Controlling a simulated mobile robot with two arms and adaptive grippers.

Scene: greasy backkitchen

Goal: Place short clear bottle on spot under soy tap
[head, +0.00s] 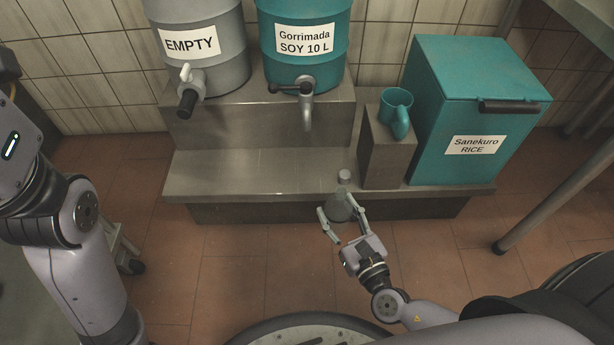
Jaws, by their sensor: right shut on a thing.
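The short clear bottle (341,204) has a pale cap and is upright. It shows at the front edge of the low metal step (245,172). My right gripper (342,212) is shut on the bottle, one finger on each side. Whether the bottle's base touches anything cannot be told. The teal soy drum (306,62), labelled "Gorrimada SOY 10 L", stands on the upper step. Its metal soy tap (306,107) points down over the lower step, behind and left of the bottle. No marked spot is distinct under it. My left arm shows at the left, but its gripper is not in view.
A grey drum (218,72) labelled "EMPTY" has its own tap at the left. A teal mug (396,103) stands on a metal block (385,150) right of the soy tap. A teal rice bin (460,115) is further right. The lower step's left part is clear.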

